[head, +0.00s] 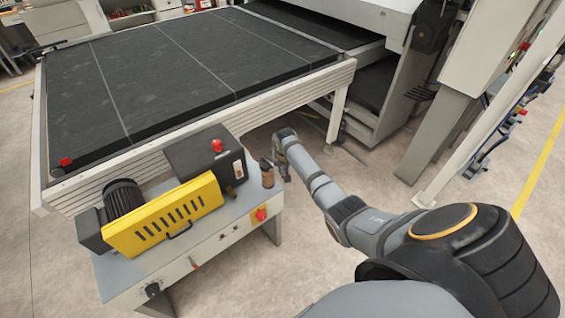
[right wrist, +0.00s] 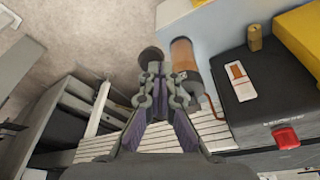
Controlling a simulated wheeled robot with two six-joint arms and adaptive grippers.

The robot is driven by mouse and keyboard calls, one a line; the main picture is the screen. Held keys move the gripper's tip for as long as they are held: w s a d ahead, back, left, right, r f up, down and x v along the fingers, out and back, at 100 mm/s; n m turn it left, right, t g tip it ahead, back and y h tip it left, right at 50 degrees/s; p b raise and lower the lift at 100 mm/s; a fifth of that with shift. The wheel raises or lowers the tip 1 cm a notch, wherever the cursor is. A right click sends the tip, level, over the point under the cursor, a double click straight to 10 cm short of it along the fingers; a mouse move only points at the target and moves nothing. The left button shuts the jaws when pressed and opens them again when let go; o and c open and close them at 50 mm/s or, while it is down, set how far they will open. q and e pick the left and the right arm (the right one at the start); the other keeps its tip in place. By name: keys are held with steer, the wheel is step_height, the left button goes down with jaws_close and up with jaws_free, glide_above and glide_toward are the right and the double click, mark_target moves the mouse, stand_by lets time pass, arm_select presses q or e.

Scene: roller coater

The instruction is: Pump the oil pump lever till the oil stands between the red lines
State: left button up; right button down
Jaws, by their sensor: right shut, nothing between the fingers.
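My right gripper (head: 282,176) is at the right end of the pump bench, beside a small brown-orange cylinder with a dark top (head: 267,173). In the right wrist view its fingers (right wrist: 155,72) are shut with nothing between them. A round dark brown knob (right wrist: 152,55), perhaps the pump lever's end, shows just beyond the fingertips; I cannot tell whether they touch. The cylinder (right wrist: 184,58) stands right of the fingers. A pale gauge with red marks (right wrist: 240,82) is on the black tank (right wrist: 262,90); its oil level is too small to read. My left gripper is out of view.
The black tank (head: 200,155) has a red cap (head: 217,146). A yellow slotted guard (head: 165,215) and dark motor (head: 122,197) share the bench. A red switch (head: 261,215) is on its front. The black conveyor (head: 180,75) stands behind. Floor right of the bench is clear.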

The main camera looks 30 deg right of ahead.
arm_select(q)
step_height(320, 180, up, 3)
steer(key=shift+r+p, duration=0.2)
steer(key=shift+p, duration=0.65)
arm_select(e)
steer(key=shift+s+a+r, duration=0.25)
steer(key=shift+s, duration=0.25)
steer(key=shift+s+a+r, duration=0.2)
steer(key=shift+s+r, duration=0.05)
steer(key=shift+s, duration=0.25)
steer(key=v, duration=1.2)
